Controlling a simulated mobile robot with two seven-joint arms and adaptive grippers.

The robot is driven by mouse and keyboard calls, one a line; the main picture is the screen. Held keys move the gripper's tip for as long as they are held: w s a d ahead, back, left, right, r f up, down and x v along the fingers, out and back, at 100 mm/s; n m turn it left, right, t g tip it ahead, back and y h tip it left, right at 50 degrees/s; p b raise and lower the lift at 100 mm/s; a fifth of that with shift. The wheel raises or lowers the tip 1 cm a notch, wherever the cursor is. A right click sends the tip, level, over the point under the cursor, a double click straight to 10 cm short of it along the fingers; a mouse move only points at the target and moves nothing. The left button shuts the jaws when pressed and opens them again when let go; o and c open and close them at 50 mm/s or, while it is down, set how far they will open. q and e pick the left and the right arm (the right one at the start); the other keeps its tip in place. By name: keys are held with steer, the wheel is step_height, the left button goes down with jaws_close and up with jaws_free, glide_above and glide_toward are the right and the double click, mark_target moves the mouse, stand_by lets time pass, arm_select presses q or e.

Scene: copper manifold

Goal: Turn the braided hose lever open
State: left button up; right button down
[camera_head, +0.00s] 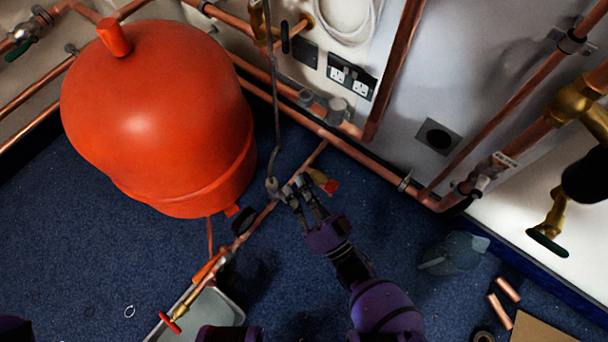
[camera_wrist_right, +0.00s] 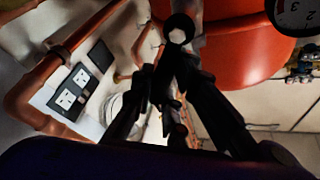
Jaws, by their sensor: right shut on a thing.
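The grey braided hose (camera_head: 276,110) hangs down in front of the wall to a fitting (camera_head: 272,186) on the low copper pipe, right of the red vessel. My right gripper (camera_head: 298,190) is at this fitting, its fingers closed on a small part that they largely hide, seemingly the hose lever. In the right wrist view my right gripper's fingers (camera_wrist_right: 172,85) converge below a dark round end with a pale hexagonal centre (camera_wrist_right: 178,36). The lever's exact angle cannot be told. A brass fitting with an orange-red end (camera_head: 325,183) is just right of the fingers. My left gripper is not in view.
The big red vessel (camera_head: 165,110) stands close at left. Copper pipes (camera_head: 365,155) run along the wall behind. A valve with a red handle (camera_head: 172,322) and a grey tray (camera_head: 222,305) are in front. Copper offcuts (camera_head: 500,310) lie at right.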

steer(key=n+y, duration=0.1)
steer(key=s+n+b, duration=0.1)
steer(key=n, duration=0.1)
steer(key=shift+a+r+n+y, duration=0.1)
steer(key=shift+a+n+y, duration=0.2)
steer(key=shift+a+y, duration=0.1)
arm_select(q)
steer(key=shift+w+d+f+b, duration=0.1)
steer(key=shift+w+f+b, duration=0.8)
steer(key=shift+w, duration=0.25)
arm_select(e)
steer(key=n, duration=0.1)
steer(key=s+n+g+y, duration=0.1)
steer(key=n, duration=0.1)
steer(key=a+n+y, duration=0.1)
steer(key=shift+s+r+n, duration=0.2)
steer(key=shift+s+n, duration=0.1)
steer(key=shift+n, duration=0.1)
steer(key=shift+g, duration=0.3)
steer(key=c, duration=1.7)
jaws_free()
steer(key=shift+c, duration=0.2)
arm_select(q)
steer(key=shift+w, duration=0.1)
arm_select(e)
steer(key=v, duration=1.2)
